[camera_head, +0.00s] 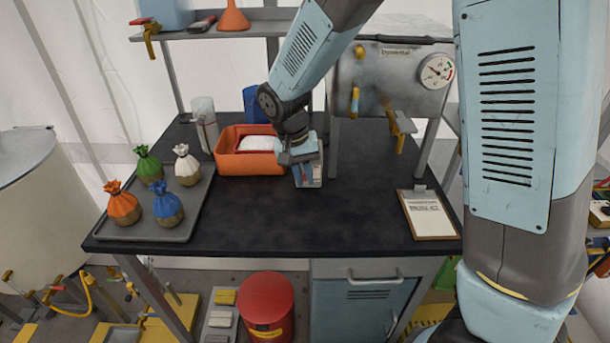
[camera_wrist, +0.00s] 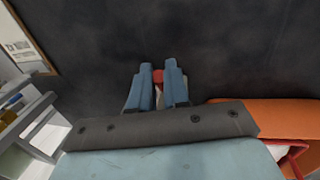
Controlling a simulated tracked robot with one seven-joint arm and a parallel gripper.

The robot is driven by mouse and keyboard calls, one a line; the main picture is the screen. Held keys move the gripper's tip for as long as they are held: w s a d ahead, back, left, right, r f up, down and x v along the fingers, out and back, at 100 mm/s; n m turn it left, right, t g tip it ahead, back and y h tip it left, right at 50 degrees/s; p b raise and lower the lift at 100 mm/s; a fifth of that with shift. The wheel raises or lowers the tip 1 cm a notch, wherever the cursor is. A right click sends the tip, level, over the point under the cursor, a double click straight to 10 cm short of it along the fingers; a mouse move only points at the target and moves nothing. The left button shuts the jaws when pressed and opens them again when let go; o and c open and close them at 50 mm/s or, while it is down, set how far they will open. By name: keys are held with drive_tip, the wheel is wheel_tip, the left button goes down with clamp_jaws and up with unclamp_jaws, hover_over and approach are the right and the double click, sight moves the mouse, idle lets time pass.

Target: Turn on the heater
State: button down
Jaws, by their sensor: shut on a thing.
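A grey metal box (camera_head: 392,85) with a round dial (camera_head: 437,71) and a yellow handle (camera_head: 355,95) sits above the back right of the table. It may be the heater; its label is not clearly legible. My gripper (camera_head: 307,174) is low over the dark table, just right of the orange tray. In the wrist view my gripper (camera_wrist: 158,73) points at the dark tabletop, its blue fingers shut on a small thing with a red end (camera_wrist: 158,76). Most of that thing is hidden between the fingers, and I cannot tell what it is.
The orange tray (camera_head: 232,164) holds something white. A grey tray (camera_head: 198,210) with several tied sacks is at the left. A clipboard (camera_head: 427,214) lies at the right. A yellow-handled valve (camera_head: 397,133) hangs below the box. The front middle of the tabletop (camera_head: 290,225) is clear.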

drive_tip(key=shift+a, duration=0.2)
drive_tip(key=shift+w+a+r+g, duration=0.1)
drive_tip(key=shift+w+r+g, duration=0.25)
drive_tip(key=shift+g, duration=0.7)
drive_tip(key=shift+w+r+g, duration=0.35)
drive_tip(key=shift+g, duration=0.7)
drive_tip(key=c, duration=1.1)
unclamp_jaws()
drive_tip(key=v, duration=1.3)
drive_tip(key=shift+w+a+r, duration=0.15)
drive_tip(key=shift+a+r, duration=0.05)
